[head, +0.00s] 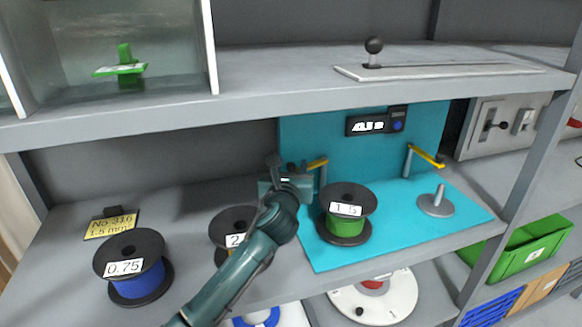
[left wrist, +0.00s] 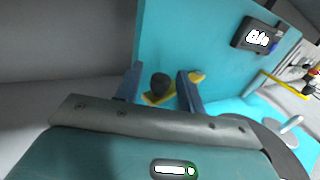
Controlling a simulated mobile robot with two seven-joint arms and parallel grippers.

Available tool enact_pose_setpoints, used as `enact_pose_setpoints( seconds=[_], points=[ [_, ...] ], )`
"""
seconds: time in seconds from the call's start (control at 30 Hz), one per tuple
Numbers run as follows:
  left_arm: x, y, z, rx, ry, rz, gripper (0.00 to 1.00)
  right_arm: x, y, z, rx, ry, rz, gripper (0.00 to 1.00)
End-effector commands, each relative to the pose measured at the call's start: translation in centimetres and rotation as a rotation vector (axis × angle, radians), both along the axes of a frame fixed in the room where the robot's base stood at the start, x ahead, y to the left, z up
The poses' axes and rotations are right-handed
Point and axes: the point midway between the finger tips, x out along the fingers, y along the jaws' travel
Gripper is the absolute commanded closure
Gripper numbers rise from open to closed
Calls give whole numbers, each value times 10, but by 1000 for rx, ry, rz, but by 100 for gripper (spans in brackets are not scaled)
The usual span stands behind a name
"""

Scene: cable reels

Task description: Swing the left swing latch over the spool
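The left swing latch (head: 317,163) is a yellow bar with a dark knob on a grey post, at the left of the turquoise panel. In the left wrist view the dark knob (left wrist: 160,86) sits between the two fingers of my left gripper (left wrist: 161,88), with a gap on each side. In the head view my left gripper (head: 288,168) is at the latch's knob end, open. The spool (head: 345,222), green with black flanges and a "1.5" label, stands upright on the turquoise mat, right of my gripper. My right gripper is not in view.
A second yellow latch (head: 426,155) and an empty spindle (head: 437,203) are at the right of the mat (head: 400,237). A "0.75" blue reel (head: 138,280) and a partly hidden reel (head: 231,225) stand left. A shelf (head: 300,87) runs above.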

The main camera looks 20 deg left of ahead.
Motion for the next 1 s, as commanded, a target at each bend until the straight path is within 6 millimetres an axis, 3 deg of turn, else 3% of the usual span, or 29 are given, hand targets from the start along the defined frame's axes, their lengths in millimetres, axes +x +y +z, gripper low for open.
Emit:
enact_pose_setpoints(
  seconds=[0.27,0.73,1.0],
  points=[
    [1,0,0,0,0,0,62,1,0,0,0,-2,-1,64],
    [1,0,0,0,0,0,100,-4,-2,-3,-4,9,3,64],
    [1,0,0,1,0,0,100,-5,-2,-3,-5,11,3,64]
  ],
)
